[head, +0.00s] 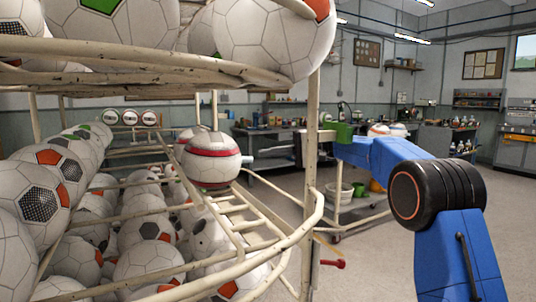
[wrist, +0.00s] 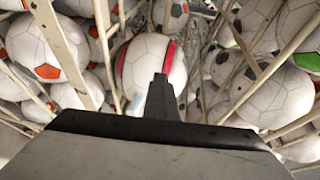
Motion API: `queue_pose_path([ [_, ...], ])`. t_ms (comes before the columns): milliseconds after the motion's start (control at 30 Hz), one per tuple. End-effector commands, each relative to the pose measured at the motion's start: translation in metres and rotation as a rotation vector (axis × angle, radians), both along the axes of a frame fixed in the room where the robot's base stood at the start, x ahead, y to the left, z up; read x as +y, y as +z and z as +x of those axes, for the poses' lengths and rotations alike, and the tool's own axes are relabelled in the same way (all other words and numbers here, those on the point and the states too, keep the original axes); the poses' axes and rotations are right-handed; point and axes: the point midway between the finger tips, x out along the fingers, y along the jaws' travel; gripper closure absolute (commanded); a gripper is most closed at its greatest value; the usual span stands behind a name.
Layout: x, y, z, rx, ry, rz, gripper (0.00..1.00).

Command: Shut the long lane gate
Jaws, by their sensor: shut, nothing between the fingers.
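A white ball with red bands (head: 210,158) rests on a ladder-like rail lane (head: 238,222) in the head view. It also shows in the wrist view (wrist: 150,65). My gripper (head: 252,161) reaches in from the right, past the rack's upright post, with its tip just to the right of the ball. In the wrist view my gripper's fingers (wrist: 160,92) are together, empty, and point at the ball; I cannot tell whether they touch it. I cannot make out a separate gate on the lane. A red-knobbed lever (head: 334,264) sticks out low beside the post.
The cream rack post (head: 311,170) and curved front rail (head: 262,262) stand close to my arm. Several white soccer balls (head: 150,228) fill the lower rack, and more lie on the upper shelf (head: 150,66). Open floor (head: 385,262) lies to the right.

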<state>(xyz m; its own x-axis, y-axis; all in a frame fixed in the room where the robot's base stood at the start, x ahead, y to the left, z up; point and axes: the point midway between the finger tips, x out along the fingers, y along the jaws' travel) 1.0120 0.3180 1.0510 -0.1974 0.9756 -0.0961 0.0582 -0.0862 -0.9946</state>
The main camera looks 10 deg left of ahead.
Motion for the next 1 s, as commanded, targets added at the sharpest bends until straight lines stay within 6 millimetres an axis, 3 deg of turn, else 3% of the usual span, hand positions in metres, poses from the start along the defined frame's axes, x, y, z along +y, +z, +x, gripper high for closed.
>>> queue_pose_path([
  [300, 0.000, 0.000, 0.000, 0.000, 0.000, 0.000, 1.00],
  [433, 0.000, 0.000, 0.000, 0.000, 0.000, 0.000, 0.71],
  [467, 0.000, 0.000, 0.000, 0.000, 0.000, 0.000, 0.69],
  [800, -0.003, 0.000, 0.001, 0.000, -0.001, 0.000, 0.69],
  [1000, -0.026, 0.002, 0.006, 0.000, -0.003, 0.000, 0.69],
])
